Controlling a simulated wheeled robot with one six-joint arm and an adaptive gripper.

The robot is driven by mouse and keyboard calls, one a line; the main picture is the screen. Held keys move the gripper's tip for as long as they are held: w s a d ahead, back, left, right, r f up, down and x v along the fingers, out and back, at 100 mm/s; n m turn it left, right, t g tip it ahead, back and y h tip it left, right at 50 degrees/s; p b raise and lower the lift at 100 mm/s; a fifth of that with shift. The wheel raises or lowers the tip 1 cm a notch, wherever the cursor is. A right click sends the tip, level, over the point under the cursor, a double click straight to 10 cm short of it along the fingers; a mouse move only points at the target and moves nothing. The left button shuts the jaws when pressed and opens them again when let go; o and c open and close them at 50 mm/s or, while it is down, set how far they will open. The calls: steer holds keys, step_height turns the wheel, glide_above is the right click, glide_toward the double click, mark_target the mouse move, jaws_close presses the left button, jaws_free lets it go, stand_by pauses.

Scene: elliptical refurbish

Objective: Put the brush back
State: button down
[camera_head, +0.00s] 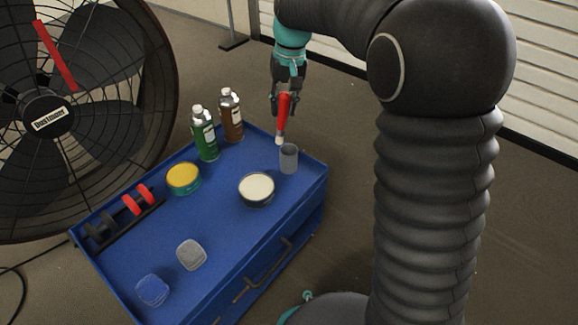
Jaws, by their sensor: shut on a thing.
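My gripper (284,98) is at the upper middle of the head view, above the far right part of the blue cart top. It is shut on a brush (284,112) with a red handle. The brush hangs nearly upright, with its pale tip (280,141) pointing down. A grey, open cup (289,159) stands on the cart just below and slightly right of the tip. The tip appears above the cup's rim and outside it. Whether they touch is hard to tell from this angle.
The blue cart (235,240) also holds a green bottle (205,135), a brown bottle (231,117), a yellow-lidded tin (183,178), a cream-topped tin (256,188), a rack with red and black items (130,212) and two small containers (191,254). A large fan (80,110) stands left.

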steer(key=shift+d+m+h, duration=0.3)
steer(key=shift+d+h, duration=0.2)
steer(key=shift+d, duration=0.05)
steer(key=shift+d+f, duration=0.1)
steer(key=shift+f, duration=0.2)
step_height(320, 180, down, 9)
steer(key=b, duration=0.2)
steer(key=shift+f, duration=0.15)
steer(key=c, duration=0.9)
jaws_free()
step_height(320, 180, up, 12)
steer(key=shift+d+r+p, duration=0.1)
steer(key=shift+d+p, duration=0.05)
steer(key=shift+p, duration=1.1)
